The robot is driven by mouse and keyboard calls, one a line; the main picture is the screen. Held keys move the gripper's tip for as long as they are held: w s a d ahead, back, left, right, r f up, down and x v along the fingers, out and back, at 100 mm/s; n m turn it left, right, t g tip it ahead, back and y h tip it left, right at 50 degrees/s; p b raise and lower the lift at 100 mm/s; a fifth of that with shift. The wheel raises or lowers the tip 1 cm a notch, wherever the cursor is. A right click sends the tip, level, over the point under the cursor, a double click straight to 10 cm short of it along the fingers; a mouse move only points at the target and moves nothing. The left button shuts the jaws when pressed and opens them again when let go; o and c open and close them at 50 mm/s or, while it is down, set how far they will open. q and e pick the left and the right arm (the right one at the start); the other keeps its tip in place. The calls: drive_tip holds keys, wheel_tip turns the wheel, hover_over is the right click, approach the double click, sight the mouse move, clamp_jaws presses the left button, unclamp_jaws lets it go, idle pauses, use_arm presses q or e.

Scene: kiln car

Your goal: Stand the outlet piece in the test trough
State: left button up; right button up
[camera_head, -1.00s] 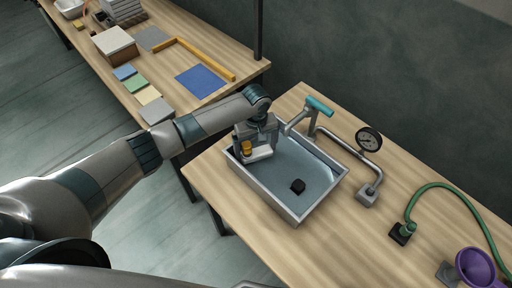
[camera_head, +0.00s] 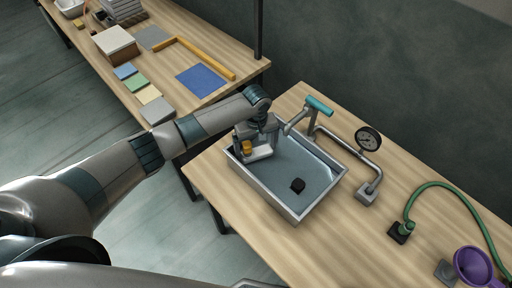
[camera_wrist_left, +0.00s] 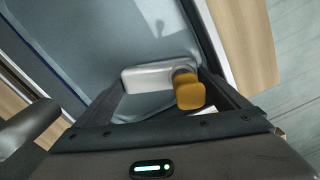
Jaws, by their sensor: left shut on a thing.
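The outlet piece, pale grey-white with an orange-yellow end, is in my left gripper. Its pale body (camera_head: 262,153) and orange end (camera_head: 247,147) show in the head view at the left end of the test trough (camera_head: 290,214), inside the rim. In the left wrist view, the pale body (camera_wrist_left: 150,78) lies across between the fingers, the orange end (camera_wrist_left: 190,93) towards the camera. My left gripper (camera_head: 255,145) is shut on the piece. I cannot tell whether the piece touches the trough floor. My right gripper is not in view.
A teal-handled tap (camera_head: 318,106) and a pipe with a gauge (camera_head: 368,139) stand behind the trough. A green hose (camera_head: 440,187) and purple funnel (camera_head: 474,265) are at the right. Wood in front of the trough is clear.

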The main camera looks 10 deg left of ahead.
use_arm(q)
drive_tip(key=shift+f, duration=0.5)
idle(0.6)
drive_tip(key=o, duration=0.8)
drive_tip(key=shift+c, duration=0.2)
drive_tip(key=shift+r, duration=0.25)
drive_tip(key=shift+r+p, duration=0.4)
drive_tip(key=shift+r, duration=3.35)
